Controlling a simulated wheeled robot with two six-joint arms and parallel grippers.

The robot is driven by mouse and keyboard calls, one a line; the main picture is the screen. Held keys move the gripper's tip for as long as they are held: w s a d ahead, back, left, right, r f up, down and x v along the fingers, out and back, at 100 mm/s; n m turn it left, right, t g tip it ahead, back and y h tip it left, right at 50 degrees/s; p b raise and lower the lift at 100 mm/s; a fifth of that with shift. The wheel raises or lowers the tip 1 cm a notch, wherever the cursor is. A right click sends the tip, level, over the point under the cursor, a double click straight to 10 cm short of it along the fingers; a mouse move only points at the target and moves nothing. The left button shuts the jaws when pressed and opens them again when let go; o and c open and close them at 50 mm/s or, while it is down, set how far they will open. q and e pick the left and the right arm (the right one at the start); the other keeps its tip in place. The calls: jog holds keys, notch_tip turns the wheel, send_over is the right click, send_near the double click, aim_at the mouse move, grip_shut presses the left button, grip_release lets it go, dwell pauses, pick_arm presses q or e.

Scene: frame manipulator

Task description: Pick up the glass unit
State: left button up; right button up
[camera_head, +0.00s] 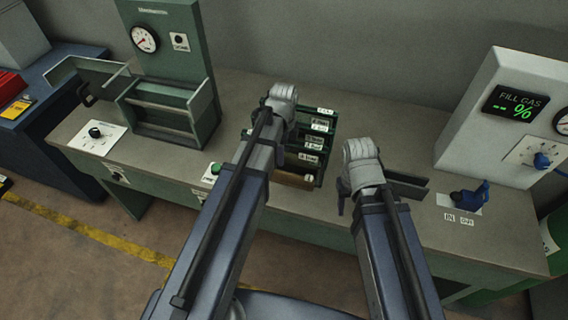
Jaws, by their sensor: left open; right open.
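I cannot make out a glass unit for certain. A dark green rack (327,141) with several labelled slots stands mid-bench, partly hidden by my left arm; any clear pane in it cannot be told apart. My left gripper (264,113) is at the rack's left side, mostly hidden by its own wrist, open with nothing seen in it.
A green station (172,60) with a gauge and metal frame holder stands left on the bench (375,115). A white fill-gas panel (505,110) and blue valve (470,197) stand right. The bench behind my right gripper is clear. A blue cabinet (45,125) is far left.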

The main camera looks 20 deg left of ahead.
pick_arm(q)
jog(key=shift+r, duration=0.1)
jog(key=shift+c, duration=0.2)
grip_shut()
dwell(1.0)
